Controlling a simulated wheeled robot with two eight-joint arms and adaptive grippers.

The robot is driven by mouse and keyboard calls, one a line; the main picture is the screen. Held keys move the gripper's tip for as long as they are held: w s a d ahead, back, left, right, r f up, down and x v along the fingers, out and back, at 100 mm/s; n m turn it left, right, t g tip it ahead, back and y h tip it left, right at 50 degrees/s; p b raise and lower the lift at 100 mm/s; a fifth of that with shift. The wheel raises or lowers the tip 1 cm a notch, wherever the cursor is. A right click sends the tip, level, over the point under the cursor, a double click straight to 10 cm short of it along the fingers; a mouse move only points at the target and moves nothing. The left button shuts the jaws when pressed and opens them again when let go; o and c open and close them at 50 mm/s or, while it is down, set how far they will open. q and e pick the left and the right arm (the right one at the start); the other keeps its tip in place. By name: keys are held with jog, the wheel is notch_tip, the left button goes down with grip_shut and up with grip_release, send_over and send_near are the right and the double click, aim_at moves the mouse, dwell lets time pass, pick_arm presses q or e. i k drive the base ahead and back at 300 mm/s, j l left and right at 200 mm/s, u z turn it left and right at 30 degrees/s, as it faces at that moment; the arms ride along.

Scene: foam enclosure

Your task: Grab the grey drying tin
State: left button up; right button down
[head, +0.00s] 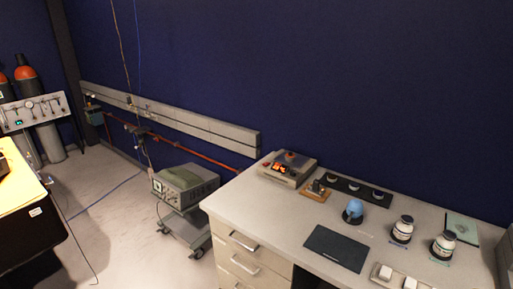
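I cannot tell for sure which thing is the grey drying tin. Two pale grey-white round containers with dark bands stand upright on the desk at the right: one container (402,229) and a second container (443,244) to its right. A dark strip (343,186) at the back of the desk holds a few small pale round pieces, too small to identify. Neither of my grippers shows in the head view.
The desk (275,216) has drawers and stands against a blue wall. On it are a device with lit orange digits (286,168), a blue round object (354,211), a black mat (337,248) and a green sheet (462,228). A wheeled cart (184,222) stands left of it.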

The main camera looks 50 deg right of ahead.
aim_at(290, 156)
jog(key=i+z, duration=0.35)
jog(key=i, duration=0.15)
jog(key=i+j+z, duration=0.3)
jog(key=i, duration=0.15)
jog(key=i+j+z, duration=0.2)
jog(key=i+z, duration=0.15)
jog(key=i, duration=0.15)
jog(key=i+j+z, duration=0.35)
jog(key=i, duration=0.05)
